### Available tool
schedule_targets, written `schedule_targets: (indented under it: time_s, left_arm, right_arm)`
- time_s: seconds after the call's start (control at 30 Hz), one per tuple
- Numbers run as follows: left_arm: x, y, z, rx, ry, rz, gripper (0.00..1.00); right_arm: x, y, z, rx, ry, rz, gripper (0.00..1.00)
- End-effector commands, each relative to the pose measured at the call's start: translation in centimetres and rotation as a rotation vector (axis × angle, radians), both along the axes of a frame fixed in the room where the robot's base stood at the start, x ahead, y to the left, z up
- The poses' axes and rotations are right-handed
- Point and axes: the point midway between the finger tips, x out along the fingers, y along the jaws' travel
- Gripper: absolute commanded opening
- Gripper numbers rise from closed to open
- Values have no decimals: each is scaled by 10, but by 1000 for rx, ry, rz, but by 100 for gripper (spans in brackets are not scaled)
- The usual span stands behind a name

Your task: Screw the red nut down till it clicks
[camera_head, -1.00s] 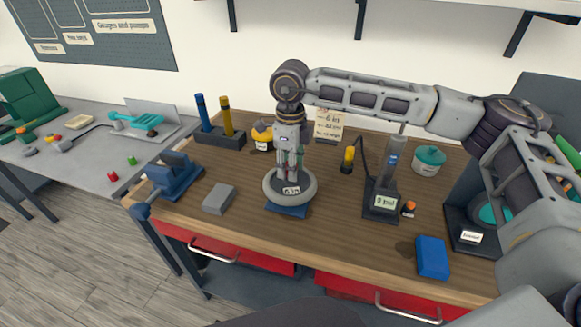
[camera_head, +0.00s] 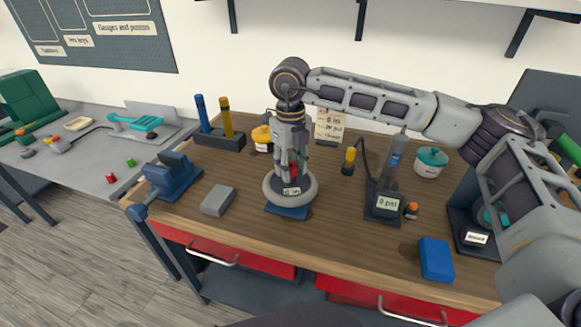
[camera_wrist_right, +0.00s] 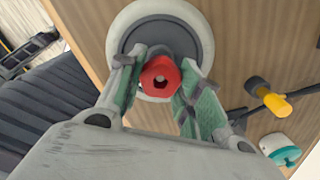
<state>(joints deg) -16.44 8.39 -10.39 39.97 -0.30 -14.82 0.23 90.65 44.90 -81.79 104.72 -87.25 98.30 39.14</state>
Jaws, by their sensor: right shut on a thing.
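The red nut (camera_head: 293,170) is at the middle of the grey wheel (camera_head: 273,191), which lies flat on a blue stand (camera_head: 287,211) on the workbench. My right gripper (camera_head: 292,165) points down over the wheel and is shut on the nut. In the right wrist view the nut (camera_wrist_right: 160,76) sits between green-padded fingers, with a dark hole in its middle. The pale wheel rim (camera_wrist_right: 122,22) and dark hub (camera_wrist_right: 160,35) are behind it. I cannot tell how far down the nut sits. My left gripper is not in view.
A grey block (camera_head: 217,200) and blue vise (camera_head: 172,177) are left of the wheel. A gauge stand (camera_head: 384,205) with a hose stands to the right, near a small orange-topped part (camera_head: 411,210) and a blue block (camera_head: 436,259). The front middle of the bench is clear.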

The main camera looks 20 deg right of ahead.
Motion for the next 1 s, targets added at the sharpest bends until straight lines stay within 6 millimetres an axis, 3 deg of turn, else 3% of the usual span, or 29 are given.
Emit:
schedule_targets:
  time_s: [1.0]
  left_arm:
    - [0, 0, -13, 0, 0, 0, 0]
  right_arm:
    - [3, -3, 3, 1, -10, -570, 12]
